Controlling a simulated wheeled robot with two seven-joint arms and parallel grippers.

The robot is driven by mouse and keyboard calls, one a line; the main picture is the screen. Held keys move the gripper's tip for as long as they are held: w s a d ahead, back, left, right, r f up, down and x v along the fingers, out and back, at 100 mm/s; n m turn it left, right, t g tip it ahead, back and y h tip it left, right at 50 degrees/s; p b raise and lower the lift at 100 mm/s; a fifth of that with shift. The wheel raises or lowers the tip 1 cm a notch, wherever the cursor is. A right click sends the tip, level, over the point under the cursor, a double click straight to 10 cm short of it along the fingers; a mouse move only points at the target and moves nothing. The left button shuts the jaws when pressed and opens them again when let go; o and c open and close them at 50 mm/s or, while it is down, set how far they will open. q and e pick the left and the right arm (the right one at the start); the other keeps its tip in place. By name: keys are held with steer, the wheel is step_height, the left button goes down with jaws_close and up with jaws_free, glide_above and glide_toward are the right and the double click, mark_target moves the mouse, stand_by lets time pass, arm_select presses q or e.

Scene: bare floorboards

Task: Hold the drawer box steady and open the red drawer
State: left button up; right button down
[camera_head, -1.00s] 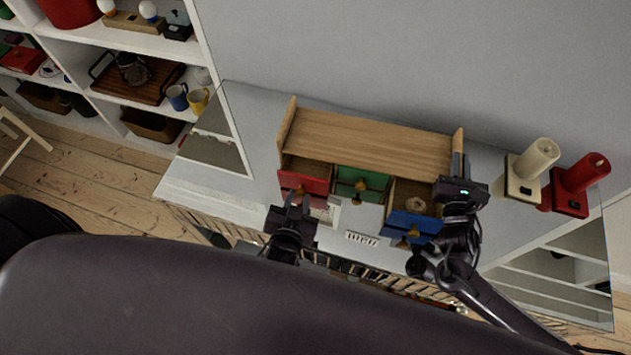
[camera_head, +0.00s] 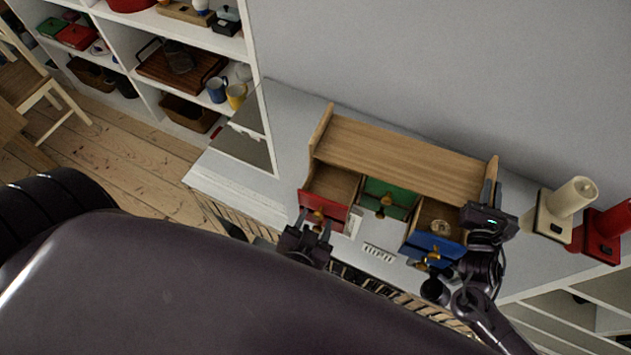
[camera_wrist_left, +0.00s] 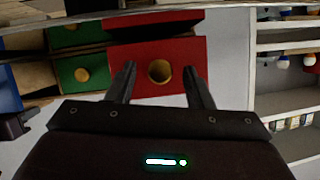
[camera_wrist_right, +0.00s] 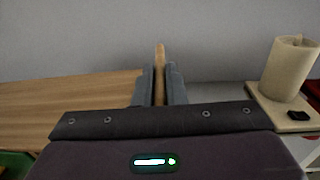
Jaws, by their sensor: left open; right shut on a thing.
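The wooden drawer box (camera_head: 400,157) stands on the white surface against the wall. Its red drawer (camera_head: 324,212) at the left is pulled out, and its interior shows. My left gripper (camera_head: 316,228) is open in front of the red drawer. In the left wrist view its fingers (camera_wrist_left: 163,85) are on either side of the round knob (camera_wrist_left: 159,71), apart from it. My right gripper (camera_wrist_right: 160,82) is shut on the box's right side panel (camera_wrist_right: 160,58).
A cream candle holder (camera_head: 564,205) and a red one (camera_head: 606,232) stand right of the box. A small label plate (camera_head: 380,252) lies in front of it. Open shelves (camera_head: 185,70) with mugs and trays are at the left.

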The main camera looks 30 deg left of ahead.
arm_select(q)
steer(key=v, duration=1.2)
arm_select(e)
steer(key=c, duration=1.4)
jaws_free()
